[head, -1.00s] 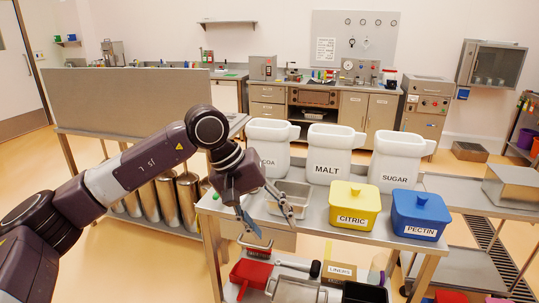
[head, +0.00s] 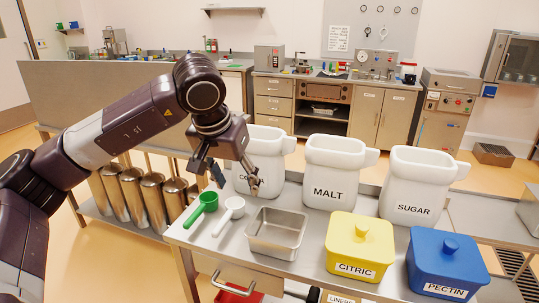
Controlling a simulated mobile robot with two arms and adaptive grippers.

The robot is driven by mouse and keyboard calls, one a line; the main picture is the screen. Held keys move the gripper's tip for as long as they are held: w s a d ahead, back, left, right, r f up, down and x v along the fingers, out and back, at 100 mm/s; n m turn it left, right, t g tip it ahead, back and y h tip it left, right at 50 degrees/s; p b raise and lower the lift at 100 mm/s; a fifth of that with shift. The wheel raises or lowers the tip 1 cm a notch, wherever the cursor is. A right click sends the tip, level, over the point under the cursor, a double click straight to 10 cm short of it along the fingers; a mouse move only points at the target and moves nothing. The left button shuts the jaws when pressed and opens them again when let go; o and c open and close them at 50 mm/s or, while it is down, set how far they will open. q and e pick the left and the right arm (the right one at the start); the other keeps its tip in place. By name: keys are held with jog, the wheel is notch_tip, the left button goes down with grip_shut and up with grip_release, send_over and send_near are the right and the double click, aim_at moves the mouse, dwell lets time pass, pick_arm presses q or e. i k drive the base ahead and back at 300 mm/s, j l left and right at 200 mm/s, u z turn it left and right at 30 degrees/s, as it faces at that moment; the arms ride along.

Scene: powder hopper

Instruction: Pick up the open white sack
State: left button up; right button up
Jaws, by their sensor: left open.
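Three white open-topped containers with side handles stand in a row along the back of the steel table. They are the cocoa one (head: 271,149), the malt one (head: 331,170) and the sugar one (head: 413,187). They look like rigid tubs, and I cannot tell which is the open white sack. My left gripper (head: 237,186) is open and empty, pointing down in front of the cocoa container. It hides part of that container's front and label. I cannot tell whether it touches it. My right gripper is not in view.
On the table (head: 205,258) lie a green scoop (head: 203,206), a white scoop (head: 230,213) and an empty steel tray (head: 277,232). A yellow citric box (head: 360,249) and a blue pectin box (head: 446,264) stand at the front right. Several steel cylinders (head: 130,190) stand left.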

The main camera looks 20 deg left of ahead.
aim_at(267, 147)
jog(key=i, duration=1.1)
